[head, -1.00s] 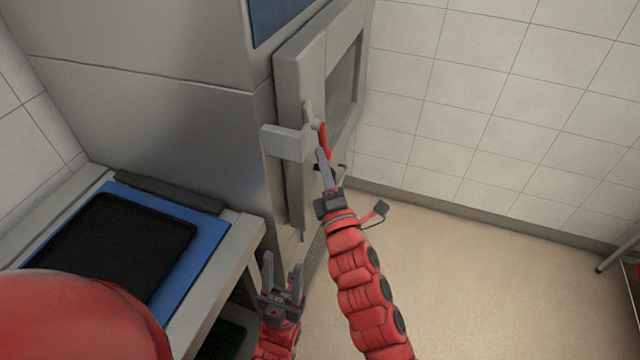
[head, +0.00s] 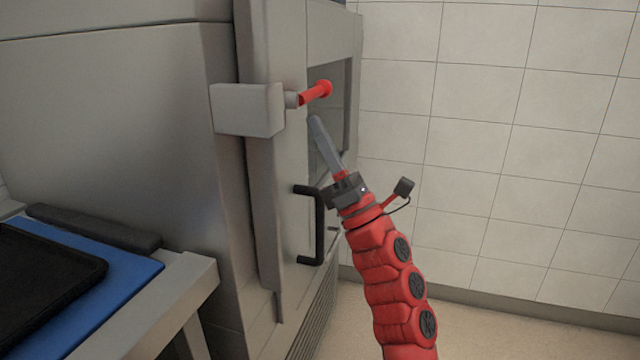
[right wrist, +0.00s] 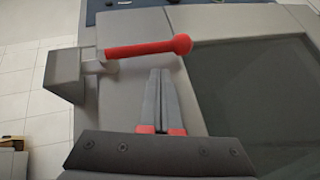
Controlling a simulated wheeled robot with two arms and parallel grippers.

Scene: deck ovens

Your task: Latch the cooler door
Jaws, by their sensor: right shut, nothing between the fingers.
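The cooler door (head: 290,165) is grey with a dark window and stands at the cooler's front, looking closed or nearly so. A grey latch block (head: 247,109) sits at its left edge, with a red latch lever (head: 316,93) sticking out to the right. In the right wrist view the red lever (right wrist: 148,47) lies almost level, its round knob at the right end. My right gripper (head: 313,120) is shut and empty, just below the lever; its fingertips (right wrist: 158,72) show a small gap under it in the right wrist view. My left gripper is not in view.
A black door handle (head: 318,225) is below my right gripper. A table with a blue mat (head: 130,285) and black tray (head: 45,290) stands at the left. A tiled wall (head: 500,130) is at the right, with open floor before it.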

